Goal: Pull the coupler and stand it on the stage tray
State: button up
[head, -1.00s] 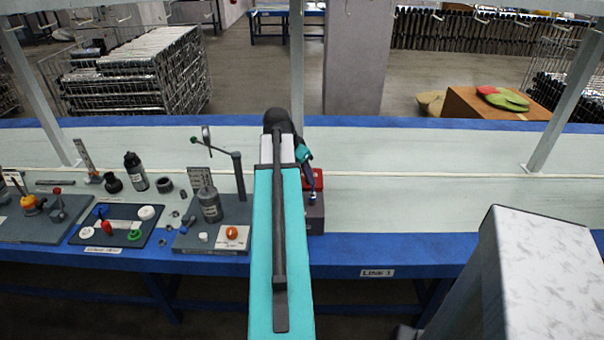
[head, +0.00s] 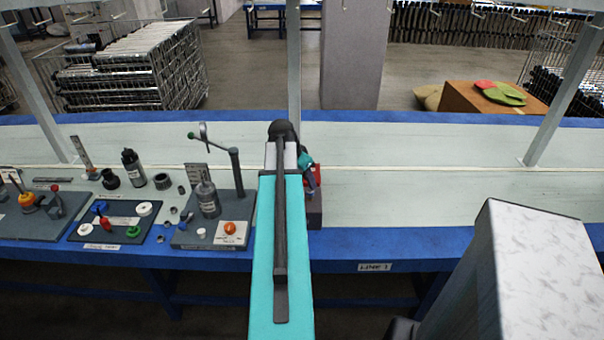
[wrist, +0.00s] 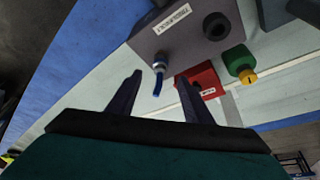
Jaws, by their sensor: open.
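In the wrist view a small blue piece with a silver collar (wrist: 158,82), which looks like the coupler, sticks out from a grey block (wrist: 178,38). My gripper (wrist: 159,76) is open, with one dark finger on each side of the blue piece in the picture. I cannot tell whether the fingertips reach its depth. In the head view my arm hides most of the grey block (head: 314,213) and the fingers. A dark labelled tray (head: 75,236) with coloured parts lies on the bench at left; its label is too blurred to read, so I cannot confirm it is the stage tray.
A red labelled block (wrist: 205,76) and a green cylinder with a yellow end (wrist: 238,62) are close by the gripper. A grey board with a bottle (head: 208,199) and a lever post (head: 237,175) stands left of my arm. The bench (head: 430,210) is clear at right.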

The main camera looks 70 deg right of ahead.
aim_at(310, 193)
jog(key=shift+p+x, duration=0.55)
jog(key=shift+x, duration=3.35)
grip_shut()
jog(key=shift+r+p, duration=0.35)
jog(key=shift+r, duration=0.4)
jog(key=shift+r+p, duration=0.9)
jog(key=shift+r, duration=0.9)
